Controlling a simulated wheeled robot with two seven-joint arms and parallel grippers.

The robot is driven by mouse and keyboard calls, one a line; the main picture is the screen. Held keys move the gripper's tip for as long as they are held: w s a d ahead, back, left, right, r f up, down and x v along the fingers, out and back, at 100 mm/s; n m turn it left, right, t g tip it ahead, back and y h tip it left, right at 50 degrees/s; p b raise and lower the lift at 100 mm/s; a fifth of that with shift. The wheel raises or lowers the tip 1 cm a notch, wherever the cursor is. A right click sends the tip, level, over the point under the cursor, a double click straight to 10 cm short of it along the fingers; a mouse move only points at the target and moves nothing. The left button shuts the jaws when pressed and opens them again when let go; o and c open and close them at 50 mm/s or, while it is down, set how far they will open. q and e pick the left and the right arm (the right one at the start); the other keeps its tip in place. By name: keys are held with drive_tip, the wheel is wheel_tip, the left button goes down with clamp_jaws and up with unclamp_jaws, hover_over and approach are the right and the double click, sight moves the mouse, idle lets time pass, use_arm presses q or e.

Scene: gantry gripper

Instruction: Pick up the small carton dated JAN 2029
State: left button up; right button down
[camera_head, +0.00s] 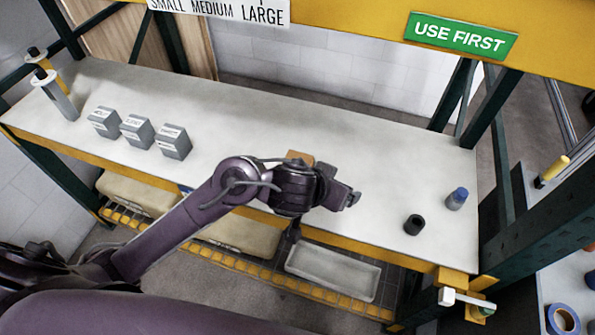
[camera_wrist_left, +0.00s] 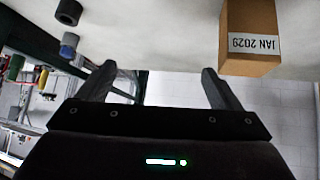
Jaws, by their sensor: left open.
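The small brown carton (camera_wrist_left: 248,18) stands on the workbench in the left wrist view, with a white label reading JAN 2029 on its near face. In the head view only a brown part of the carton (camera_head: 299,156) shows, behind my left wrist, which hides the rest. My left gripper (camera_head: 352,196) reaches over the bench just right of the carton. In the left wrist view its two fingers (camera_wrist_left: 160,85) are apart with nothing between them. The carton is beyond the right finger and apart from it. My right gripper is in neither view.
The white workbench (camera_head: 255,115) has clear room behind the arm. Three grey labelled boxes (camera_head: 136,130) stand at left. A black cylinder (camera_head: 413,225) and a blue-capped bottle (camera_head: 456,199) stand at right. A green USE FIRST sign (camera_head: 460,36) hangs on the yellow beam.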

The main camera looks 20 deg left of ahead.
use_arm(q)
drive_tip(key=w, duration=0.1)
drive_tip(key=n+g+y, duration=0.1)
drive_tip(key=n+y, duration=0.2)
approach(297, 161)
drive_tip(key=x, duration=0.4)
drive_tip(key=shift+w+d+f, duration=0.1)
drive_tip(key=shift+d+f, duration=0.05)
drive_tip(key=shift+f, duration=0.3)
drive_tip(key=b+x, duration=0.2)
drive_tip(key=shift+w+f, duration=0.15)
drive_tip(key=shift+f, duration=0.1)
drive_tip(key=b+x, duration=0.2)
drive_tip(key=x, duration=0.2)
drive_tip(key=shift+w+f, duration=0.1)
drive_tip(key=shift+f, duration=0.05)
drive_tip(key=shift+w+f, duration=0.15)
drive_tip(key=shift+w, duration=0.05)
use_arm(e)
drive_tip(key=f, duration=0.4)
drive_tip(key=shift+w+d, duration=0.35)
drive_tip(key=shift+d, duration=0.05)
use_arm(q)
drive_tip(key=shift+c, duration=0.5)
